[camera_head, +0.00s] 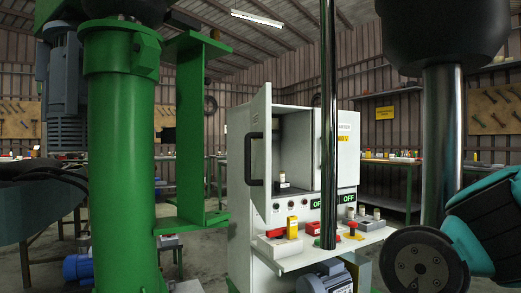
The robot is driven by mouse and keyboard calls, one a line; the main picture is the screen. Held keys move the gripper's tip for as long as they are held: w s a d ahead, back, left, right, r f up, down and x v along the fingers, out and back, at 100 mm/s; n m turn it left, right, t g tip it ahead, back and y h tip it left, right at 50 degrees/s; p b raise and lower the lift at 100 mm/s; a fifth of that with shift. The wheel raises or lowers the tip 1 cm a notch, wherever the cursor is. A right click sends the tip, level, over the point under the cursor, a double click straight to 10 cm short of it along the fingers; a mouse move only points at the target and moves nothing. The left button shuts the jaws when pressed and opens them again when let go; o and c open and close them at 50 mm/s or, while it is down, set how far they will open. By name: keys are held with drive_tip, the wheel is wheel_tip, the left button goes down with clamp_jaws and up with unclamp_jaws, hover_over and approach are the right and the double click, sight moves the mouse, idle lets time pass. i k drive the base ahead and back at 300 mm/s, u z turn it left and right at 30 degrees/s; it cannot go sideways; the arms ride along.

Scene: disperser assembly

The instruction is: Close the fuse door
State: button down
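The fuse door (262,130) is the white hinged panel on the left of the white electrical cabinet (347,150). It stands open, swung out toward me, with a black bar handle (249,158) on its face. Behind it the grey compartment shows, with a small pale fuse-like piece (283,179) inside near the bottom. My gripper is not in view. A teal and black rounded part at the lower right looks like part of my arm, well to the right of the door.
A green machine column (122,150) with a bracket stands at the left. A thin steel rod (328,110) passes in front of the cabinet. A shelf (310,255) with small red, yellow and white parts juts out below the door. A thick steel shaft (440,140) hangs at right.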

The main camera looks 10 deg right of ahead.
sight(257, 142)
drive_tip(key=k, duration=0.3)
drive_tip(key=u, duration=0.8)
drive_tip(key=i, duration=0.75)
drive_tip(key=z, duration=0.35)
